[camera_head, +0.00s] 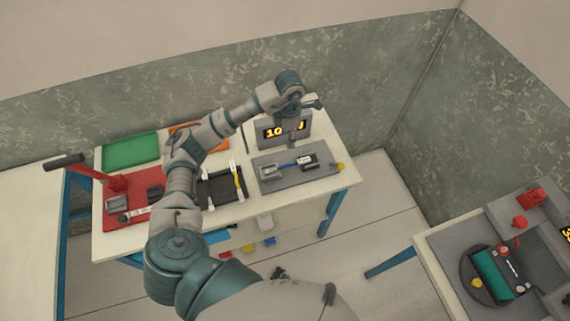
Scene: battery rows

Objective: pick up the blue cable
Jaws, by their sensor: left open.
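The blue cable (287,165) is a short blue strip lying on the grey board (265,182) at the right part of the white table. It runs between small grey and white connector parts. My left gripper (292,136) is above and behind the cable, pointing down in front of the display. It is open, and nothing shows between its fingers. The fingertips are small and hard to make out, and they look apart from the cable. My right gripper is not in view.
A display (270,133) with yellow digits stands behind the board, partly covered by my gripper. A black tray with a yellow strip (239,184), a red board (112,217) and a green tray (130,150) lie to the left. A second bench (432,262) stands lower right.

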